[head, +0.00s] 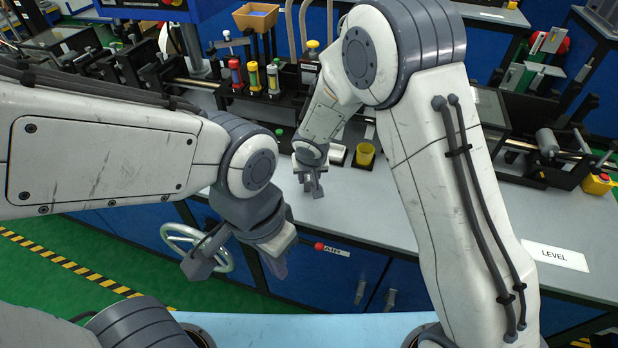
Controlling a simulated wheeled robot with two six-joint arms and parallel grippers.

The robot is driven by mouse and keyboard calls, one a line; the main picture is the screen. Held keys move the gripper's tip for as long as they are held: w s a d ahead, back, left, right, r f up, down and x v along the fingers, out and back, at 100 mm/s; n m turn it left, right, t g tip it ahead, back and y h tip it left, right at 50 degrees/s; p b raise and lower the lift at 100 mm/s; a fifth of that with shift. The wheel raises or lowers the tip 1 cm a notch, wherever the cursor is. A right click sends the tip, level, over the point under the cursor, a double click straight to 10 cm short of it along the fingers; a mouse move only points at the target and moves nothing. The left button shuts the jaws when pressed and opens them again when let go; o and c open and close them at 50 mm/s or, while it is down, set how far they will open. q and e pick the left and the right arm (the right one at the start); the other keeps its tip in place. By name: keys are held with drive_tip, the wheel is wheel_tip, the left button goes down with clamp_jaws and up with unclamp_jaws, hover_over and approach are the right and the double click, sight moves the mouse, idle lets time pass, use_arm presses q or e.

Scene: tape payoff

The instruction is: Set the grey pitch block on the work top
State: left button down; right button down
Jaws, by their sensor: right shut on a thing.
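The piece is small and partly hidden by the fingers. I cannot tell whether its lower end touches the work top. My left gripper (238,268) is lower and nearer, in front of the blue cabinet fronts. Its fingers are apart, and I see nothing between them.
Several coloured bottles (254,77) stand in a black rack at the back. A handwheel (188,238) is behind my left gripper. The work top is clear near the LEVEL label (557,256).

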drive_tip(key=shift+f, duration=0.1)
drive_tip(key=c, duration=0.6)
unclamp_jaws()
drive_tip(key=shift+r, duration=0.4)
drive_tip(key=p+v, duration=0.1)
drive_tip(key=v, duration=1)
drive_tip(key=s+d+r+n+g, duration=0.1)
drive_tip(key=s+r+n, duration=0.1)
drive_tip(key=s, duration=0.7)
drive_tip(key=s+d+r+n+g, duration=0.2)
drive_tip(key=s, duration=0.7)
drive_tip(key=s+d+r+n+g, duration=0.1)
drive_tip(key=s+r+n, duration=0.1)
drive_tip(key=s, duration=0.7)
drive_tip(key=shift+s+d+n+g+y, duration=0.15)
drive_tip(key=shift+d+n+g+y, duration=0.05)
drive_tip(key=shift+n+g+y, duration=0.1)
